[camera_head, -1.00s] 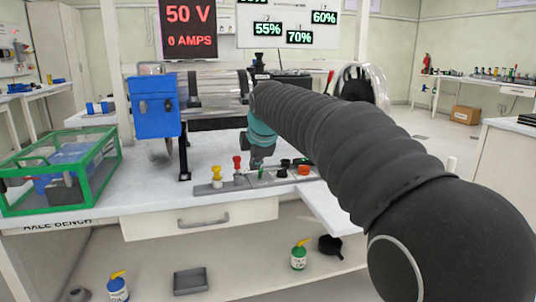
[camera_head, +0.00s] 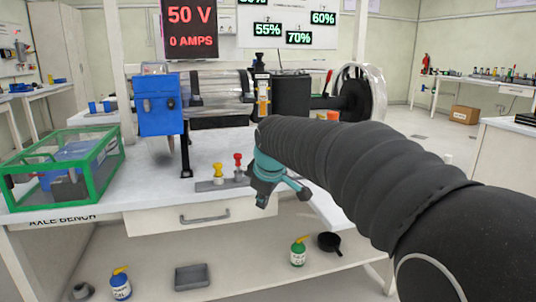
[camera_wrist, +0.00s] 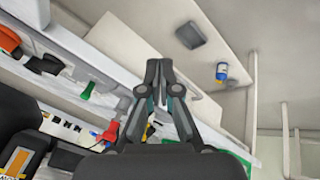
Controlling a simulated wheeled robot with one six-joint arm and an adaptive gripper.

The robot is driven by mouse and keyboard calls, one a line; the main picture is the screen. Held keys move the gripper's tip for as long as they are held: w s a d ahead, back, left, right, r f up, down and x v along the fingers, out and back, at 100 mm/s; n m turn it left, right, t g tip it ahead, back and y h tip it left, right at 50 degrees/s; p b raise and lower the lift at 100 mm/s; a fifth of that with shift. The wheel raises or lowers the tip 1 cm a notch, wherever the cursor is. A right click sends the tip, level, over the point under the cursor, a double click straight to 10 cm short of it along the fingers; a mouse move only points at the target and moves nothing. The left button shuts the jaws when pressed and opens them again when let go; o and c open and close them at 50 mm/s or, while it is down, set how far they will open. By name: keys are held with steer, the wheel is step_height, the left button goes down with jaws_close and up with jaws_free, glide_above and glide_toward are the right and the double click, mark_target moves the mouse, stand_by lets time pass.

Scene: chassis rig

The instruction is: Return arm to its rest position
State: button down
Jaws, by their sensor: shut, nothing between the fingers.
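My arm, in a black ribbed sleeve, reaches in from the right in the head view. My teal and grey gripper (camera_head: 262,203) hangs in front of the bench's front edge, beside the control strip. In the wrist view my gripper (camera_wrist: 160,68) has its fingertips together with nothing between them. The control strip (camera_head: 206,186) carries a yellow knob (camera_head: 218,172) and a red knob (camera_head: 238,162); my arm hides its right part in the head view. The red knob also shows in the wrist view (camera_wrist: 109,133), left of the fingers.
The bench (camera_head: 150,190) bears a blue box (camera_head: 157,108) on the axle rig and a green-framed case (camera_head: 105,170). The drawer (camera_head: 165,219) is closed. Below, the shelf holds a grey tray (camera_head: 192,277), a green bottle (camera_head: 298,253) and a blue bottle (camera_head: 120,286). The floor at right is open.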

steer(key=s+d+f+m, duration=0.2)
steer(key=s+d+m, duration=0.2)
steer(key=s, duration=0.6)
steer(key=s+d+f+m+h, duration=0.1)
steer(key=s+d+f+m, duration=0.2)
steer(key=s+d, duration=0.4)
steer(key=s+d+f+m, duration=0.3)
steer(key=s+d+m, duration=0.2)
steer(key=s, duration=0.9)
steer(key=shift+s+d+h, duration=0.25)
steer(key=shift+d+h, duration=0.05)
steer(key=shift+d, duration=0.25)
